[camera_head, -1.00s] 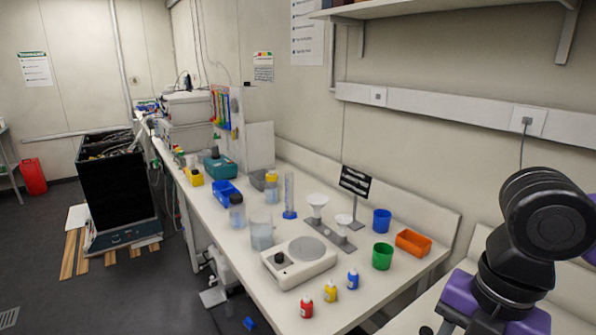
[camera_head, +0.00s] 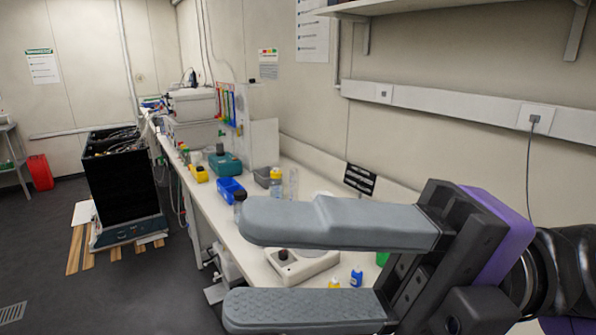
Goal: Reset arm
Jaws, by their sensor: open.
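My gripper (camera_head: 235,268) reaches in from the right edge, large and close to the camera, pointing left. Its two long grey fingers are wide apart, one above the other in the picture, with nothing between them but the view of the bench behind. The gripper's black and purple body is at the right. The fingers hide much of the near part of the bench (camera_head: 215,210).
A white stirrer (camera_head: 300,268), a blue bottle (camera_head: 356,278) and a yellow bottle (camera_head: 334,284) show between the fingers. A blue bin (camera_head: 230,190) and a yellow-capped bottle (camera_head: 276,184) stand farther back.

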